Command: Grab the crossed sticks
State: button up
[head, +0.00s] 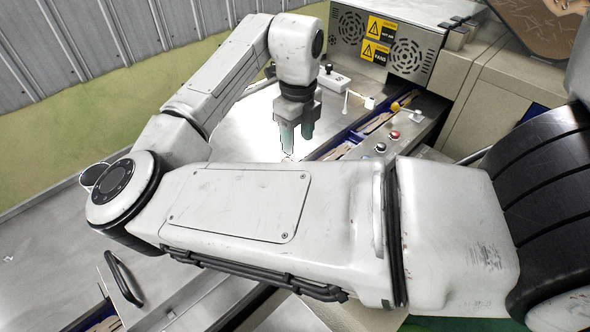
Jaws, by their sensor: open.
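Light brown sticks (377,123) lie in a narrow blue-sided channel that runs beside the metal table. More sticks show at its near end (337,152). At this size I cannot tell which of them are crossed. My gripper (296,146) has greenish fingers and points down over the shiny metal table, left of the channel. It is open, with nothing visible between the fingers. My own arm covers the near part of the channel and much of the table.
A vented machine box (385,45) with yellow warning labels stands at the back. Buttons (394,135) line the panel right of the channel. A black handle (124,278) and another stick channel (100,322) are at the lower left. A brown bin (545,22) is at the upper right.

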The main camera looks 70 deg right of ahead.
jog(key=shift+a+f+p, duration=0.1)
jog(key=shift+f+p, duration=0.65)
jog(key=shift+f, duration=3.1)
grip_shut()
jog(key=shift+r, duration=0.1)
